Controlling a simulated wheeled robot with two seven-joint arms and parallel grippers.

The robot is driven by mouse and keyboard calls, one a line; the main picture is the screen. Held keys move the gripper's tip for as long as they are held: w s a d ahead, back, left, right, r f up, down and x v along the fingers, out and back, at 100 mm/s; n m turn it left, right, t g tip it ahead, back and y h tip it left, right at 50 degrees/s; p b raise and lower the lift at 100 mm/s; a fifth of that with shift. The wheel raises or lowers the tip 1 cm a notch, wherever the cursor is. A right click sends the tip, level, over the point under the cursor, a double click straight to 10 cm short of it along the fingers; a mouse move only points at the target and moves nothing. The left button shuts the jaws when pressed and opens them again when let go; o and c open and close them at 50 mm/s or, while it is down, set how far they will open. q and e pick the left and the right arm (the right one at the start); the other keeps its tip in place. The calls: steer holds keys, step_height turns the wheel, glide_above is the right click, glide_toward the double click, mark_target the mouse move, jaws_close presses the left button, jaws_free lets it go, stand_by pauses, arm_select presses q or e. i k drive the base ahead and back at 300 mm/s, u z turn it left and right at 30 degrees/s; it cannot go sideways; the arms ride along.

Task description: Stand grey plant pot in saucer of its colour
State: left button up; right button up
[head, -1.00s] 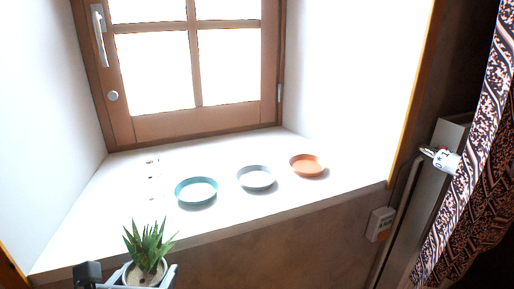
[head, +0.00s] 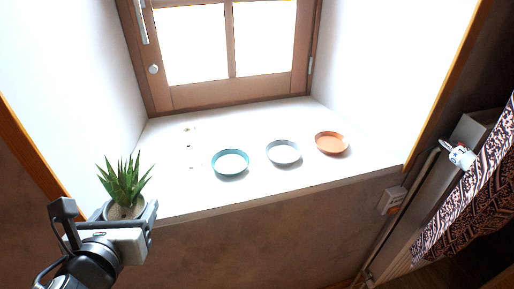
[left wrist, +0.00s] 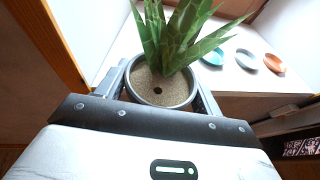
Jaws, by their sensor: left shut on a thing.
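A grey plant pot (left wrist: 181,97) with a spiky green plant is held between the fingers of my left gripper (head: 128,212), which is shut on it. The pot looks upright and is in front of the sill's left part, left of the saucers. In the head view the gripper hides most of the pot; its plant (head: 125,182) shows clearly. The grey saucer (head: 284,153) lies empty on the sill, between a teal saucer (head: 230,163) and an orange saucer (head: 331,143). The grey saucer also shows in the left wrist view (left wrist: 247,61). My right gripper is not in view.
The white window sill (head: 200,195) has free room around the saucers. A wooden window (head: 230,95) stands behind, with white walls either side. A radiator (head: 440,195) and a patterned curtain (head: 468,225) are at the right. Small dark marks show on the left sill.

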mark_target(284, 153)
steer(key=z, duration=0.3)
steer(key=i, duration=0.6)
steer(key=z, duration=0.5)
